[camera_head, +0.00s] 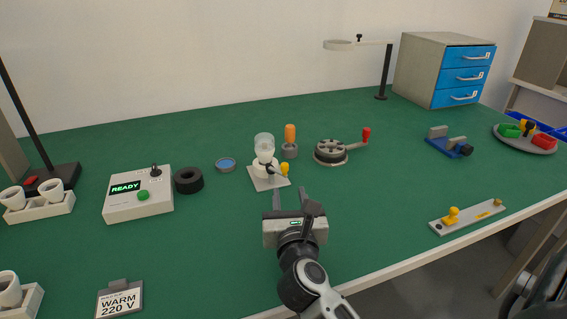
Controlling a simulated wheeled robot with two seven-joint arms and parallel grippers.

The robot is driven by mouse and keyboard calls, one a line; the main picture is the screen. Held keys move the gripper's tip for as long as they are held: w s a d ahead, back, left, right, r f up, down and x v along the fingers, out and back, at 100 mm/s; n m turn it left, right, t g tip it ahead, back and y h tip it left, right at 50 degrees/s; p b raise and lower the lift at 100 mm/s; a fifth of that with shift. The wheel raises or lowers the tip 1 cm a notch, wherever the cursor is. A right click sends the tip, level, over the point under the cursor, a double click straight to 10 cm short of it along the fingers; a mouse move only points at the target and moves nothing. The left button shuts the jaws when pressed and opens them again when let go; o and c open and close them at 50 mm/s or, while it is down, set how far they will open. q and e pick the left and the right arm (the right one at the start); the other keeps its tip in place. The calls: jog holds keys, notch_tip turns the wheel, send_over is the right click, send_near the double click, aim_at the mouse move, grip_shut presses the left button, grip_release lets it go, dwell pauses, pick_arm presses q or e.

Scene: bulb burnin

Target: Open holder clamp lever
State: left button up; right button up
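The bulb holder (262,182) is a pale square plate with a white round socket, standing mid-table. A clear-topped bulb (265,143) sits upright in it. The clamp lever (285,169) has a dark arm and a yellow knob, and sticks out to the right of the socket. My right gripper (291,198) comes from the bottom of the view and points toward the holder, just in front of it. Its two dark fingers are apart with nothing seen between them, and it looks clear of the lever. My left gripper is not in view.
An orange-handled tool (290,136) stands close behind the holder. A round base with a red-knobbed crank (331,152) is to the right. A black ring (188,181) and a control box reading READY (138,205) are to the left. Green table is clear around my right gripper.

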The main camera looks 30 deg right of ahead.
aim_at(285, 168)
jog(key=x, duration=1.1)
jog(key=shift+w, duration=0.3)
grip_shut()
